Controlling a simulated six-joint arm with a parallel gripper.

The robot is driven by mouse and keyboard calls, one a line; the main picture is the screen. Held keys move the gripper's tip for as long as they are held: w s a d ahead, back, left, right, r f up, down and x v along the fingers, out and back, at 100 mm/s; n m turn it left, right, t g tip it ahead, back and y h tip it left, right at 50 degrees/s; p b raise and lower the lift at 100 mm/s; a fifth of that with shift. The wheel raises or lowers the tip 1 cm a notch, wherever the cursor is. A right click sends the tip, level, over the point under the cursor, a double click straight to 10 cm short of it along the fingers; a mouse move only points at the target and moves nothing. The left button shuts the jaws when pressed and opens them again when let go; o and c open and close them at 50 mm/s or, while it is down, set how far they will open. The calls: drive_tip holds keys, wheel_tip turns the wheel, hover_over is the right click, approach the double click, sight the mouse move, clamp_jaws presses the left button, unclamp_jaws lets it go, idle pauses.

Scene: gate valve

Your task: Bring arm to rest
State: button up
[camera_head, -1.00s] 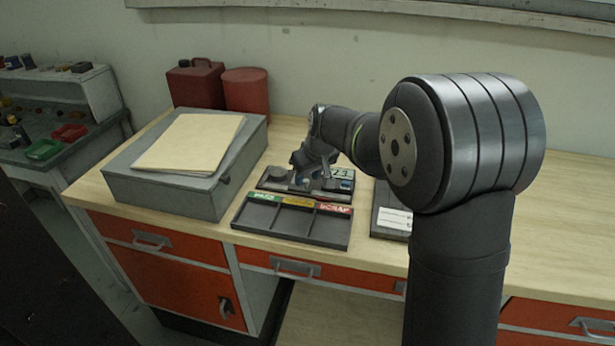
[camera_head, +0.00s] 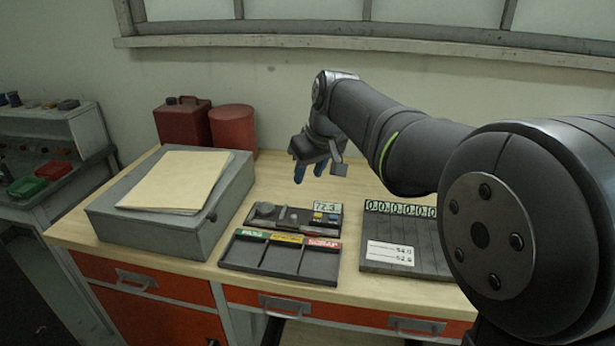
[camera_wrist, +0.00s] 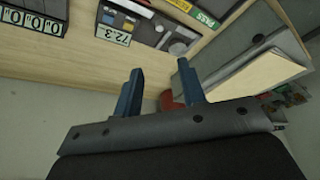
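My gripper (camera_head: 309,172) hangs in the air above the back of the workbench, over the gauge unit (camera_head: 290,219) and clear of it. In the wrist view its two blue fingers (camera_wrist: 160,92) stand apart with nothing between them. The gauge unit, with a 72.3 display, lies on the bench and also shows in the wrist view (camera_wrist: 150,24). No valve can be made out in these frames.
A three-bay sorting tray (camera_head: 281,261) lies in front of the gauge unit. A dark counter board (camera_head: 405,238) lies to its right. A grey box (camera_head: 170,208) with folders (camera_head: 175,180) stands left. Red canisters (camera_head: 184,122) stand behind, below the window ledge (camera_head: 360,52).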

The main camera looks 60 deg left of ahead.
sight(294, 216)
drive_tip(key=x, duration=1.7)
drive_tip(key=shift+a+f, duration=0.2)
drive_tip(key=shift+r, duration=0.1)
drive_tip(key=v, duration=1.8)
drive_tip(key=x, duration=1.7)
drive_tip(key=shift+f, duration=0.4)
drive_tip(key=shift+s+a+r, duration=0.3)
drive_tip(key=shift+s+a, duration=0.45)
drive_tip(key=shift+a, duration=0.05)
drive_tip(key=v, duration=1.7)
drive_tip(key=shift+w+d+f+m+t+h, duration=0.2)
drive_tip(key=shift+w+m+t, duration=0.4)
drive_tip(key=shift+w+m, duration=0.65)
drive_tip(key=shift+w+a+f+m+t+h, duration=0.1)
drive_tip(key=shift+w+f+m+t, duration=0.4)
drive_tip(key=shift+m, duration=1.25)
drive_tip(key=shift+w+f+m+t+h, duration=0.1)
drive_tip(key=shift+w+m+t, duration=0.6)
drive_tip(key=shift+w+m, duration=0.6)
